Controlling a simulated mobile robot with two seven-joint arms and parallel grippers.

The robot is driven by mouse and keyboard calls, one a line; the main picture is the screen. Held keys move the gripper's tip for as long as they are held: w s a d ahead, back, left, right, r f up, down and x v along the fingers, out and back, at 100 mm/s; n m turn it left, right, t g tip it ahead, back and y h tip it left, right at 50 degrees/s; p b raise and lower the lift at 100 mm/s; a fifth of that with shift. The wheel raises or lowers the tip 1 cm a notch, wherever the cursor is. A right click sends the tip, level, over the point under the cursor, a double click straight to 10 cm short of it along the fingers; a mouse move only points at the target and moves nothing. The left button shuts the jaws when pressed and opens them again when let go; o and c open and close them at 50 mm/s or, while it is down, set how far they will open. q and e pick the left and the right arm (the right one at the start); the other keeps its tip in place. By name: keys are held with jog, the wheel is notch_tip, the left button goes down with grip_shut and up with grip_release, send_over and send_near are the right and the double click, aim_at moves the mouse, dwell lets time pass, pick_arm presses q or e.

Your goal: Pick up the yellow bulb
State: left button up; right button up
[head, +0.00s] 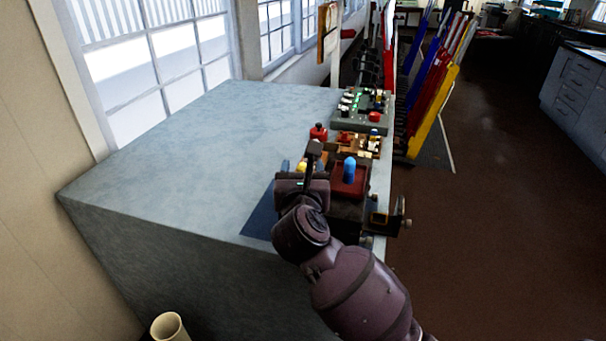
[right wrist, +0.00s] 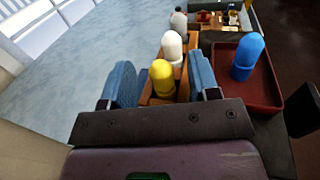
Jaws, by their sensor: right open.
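The yellow bulb (right wrist: 162,77) stands upright in an orange-brown wooden rack (right wrist: 183,90), with a white bulb (right wrist: 172,46) just behind it. In the head view only a small part of the yellow bulb (head: 301,167) shows behind my wrist. My right gripper (right wrist: 160,70) is open, its blue-padded fingers on either side of the yellow bulb. There appears to be a gap on each side; contact is not clear. The lower part of the bulb is hidden by the gripper body. My left gripper is in neither view.
A blue bulb (right wrist: 247,57) stands in a dark red tray (right wrist: 262,98) right of the rack. A control box (head: 345,122) with knobs sits farther back. Coloured levers (head: 425,110) stand beyond the bench's right edge. The pale bench top (head: 200,150) is clear on the left.

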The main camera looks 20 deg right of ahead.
jog(key=shift+w+d, duration=0.25)
jog(key=shift+w, duration=0.45)
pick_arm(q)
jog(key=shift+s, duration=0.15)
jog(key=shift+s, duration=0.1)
pick_arm(e)
jog(key=c, duration=1)
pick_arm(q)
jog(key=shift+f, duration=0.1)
